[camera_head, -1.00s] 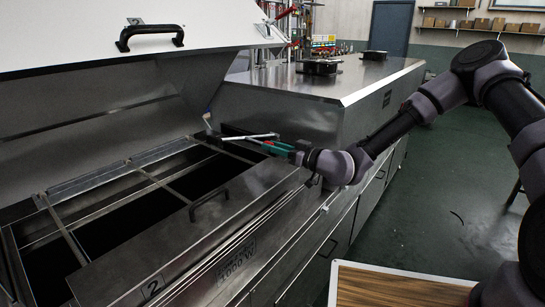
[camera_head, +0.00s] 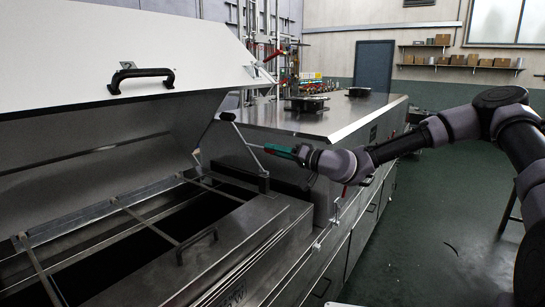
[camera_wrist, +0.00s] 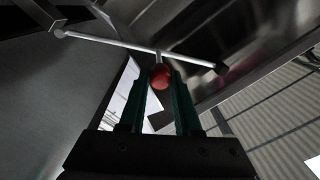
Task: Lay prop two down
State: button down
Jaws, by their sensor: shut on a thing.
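The prop is a thin pale rod (camera_head: 247,144) beside the right end of the raised white lid (camera_head: 150,50).
The open dryer well (camera_head: 140,235) with its metal crossbars lies below the lid. A black handle (camera_head: 197,246) stands on the front cover. A closed steel section (camera_head: 330,120) stands behind my gripper.

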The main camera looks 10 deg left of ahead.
jog(key=shift+w+r, duration=0.1)
jog(key=shift+w, duration=0.05)
dwell(0.3)
jog(key=c, duration=0.6)
grip_release()
jog(key=shift+d, duration=0.1)
jog(key=v, duration=1)
jog(key=shift+d, duration=0.35)
